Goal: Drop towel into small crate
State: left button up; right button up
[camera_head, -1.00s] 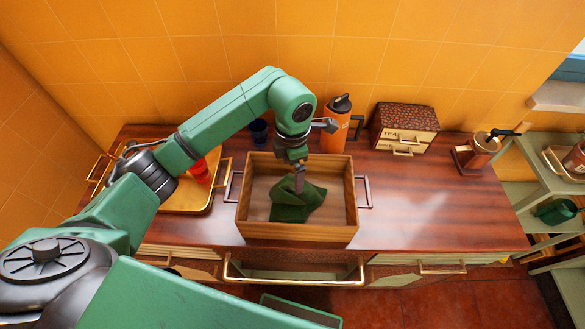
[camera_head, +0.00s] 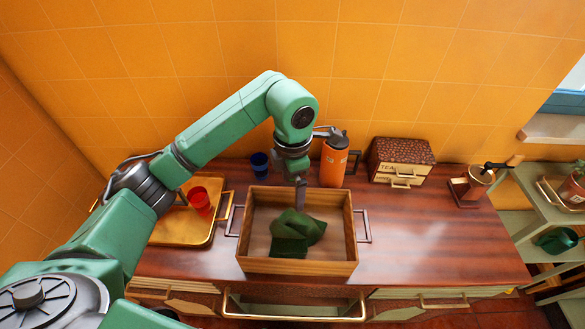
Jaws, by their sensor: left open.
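The green towel (camera_head: 294,232) lies crumpled inside the small wooden crate (camera_head: 305,267), on its floor. The crate stands on the brown counter, with a metal handle at each side. My left gripper (camera_head: 300,205) points down into the crate from above, just over the towel's upper edge. It is open, though its fingers show narrow from this angle. I cannot tell whether a finger still touches the towel. My right gripper is not in view.
A yellow tray (camera_head: 168,232) with a red cup (camera_head: 199,201) stands left of the crate. A blue cup (camera_head: 259,164), an orange bottle (camera_head: 334,160) and a tea box (camera_head: 400,163) stand behind. A grinder (camera_head: 473,186) is at right. The counter right of the crate is clear.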

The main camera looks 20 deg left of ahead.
pick_arm(q)
notch_tip(320, 180, up, 12)
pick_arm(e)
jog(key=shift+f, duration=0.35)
pick_arm(q)
jog(key=shift+f, duration=0.15)
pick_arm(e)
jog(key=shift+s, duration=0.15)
